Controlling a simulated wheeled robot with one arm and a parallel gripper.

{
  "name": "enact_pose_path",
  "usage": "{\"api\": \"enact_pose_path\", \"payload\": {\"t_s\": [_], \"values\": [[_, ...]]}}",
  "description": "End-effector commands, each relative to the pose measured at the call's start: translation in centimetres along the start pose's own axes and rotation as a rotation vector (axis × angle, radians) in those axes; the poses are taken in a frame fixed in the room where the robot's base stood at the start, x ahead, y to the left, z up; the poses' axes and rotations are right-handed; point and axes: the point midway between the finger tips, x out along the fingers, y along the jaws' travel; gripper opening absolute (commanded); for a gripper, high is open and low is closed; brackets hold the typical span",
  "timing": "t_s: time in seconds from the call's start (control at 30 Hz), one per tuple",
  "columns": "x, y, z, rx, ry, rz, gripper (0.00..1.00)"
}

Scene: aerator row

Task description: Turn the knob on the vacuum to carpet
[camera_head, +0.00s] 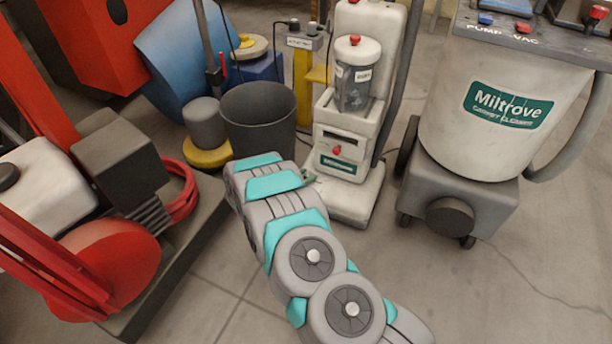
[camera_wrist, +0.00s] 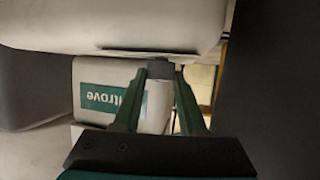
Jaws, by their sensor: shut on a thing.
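The vacuum (camera_head: 346,195) is a white upright machine in the middle of the head view, with a green label, a clear canister and red knobs on its front. My gripper (camera_head: 309,177) is at the left side of its base, mostly hidden behind my arm. In the wrist view my gripper (camera_wrist: 160,80) has its two green fingers closed on a small dark grey knob (camera_wrist: 160,69) at the edge of a pale body. The vacuum's green label (camera_wrist: 110,99) shows upside down just left of the fingers. I cannot read any setting mark on the knob.
A dark grey bin (camera_head: 258,118) stands just left of the vacuum. A large white Miltrove tank machine (camera_head: 480,120) stands at the right. A red machine (camera_head: 100,250) on a dark platform is at the left. The floor at the front right is clear.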

Motion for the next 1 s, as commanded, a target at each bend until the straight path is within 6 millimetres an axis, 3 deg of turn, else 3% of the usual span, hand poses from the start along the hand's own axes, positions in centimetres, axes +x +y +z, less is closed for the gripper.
{"api": "enact_pose_path", "payload": {"t_s": [0.27, 1.0], "values": [[0.1, 0.5, -0.1, -0.058, -0.003, -0.127, 0.00], [0.6, 1.4, -0.3, -0.289, -0.001, -0.694, 0.00]]}}
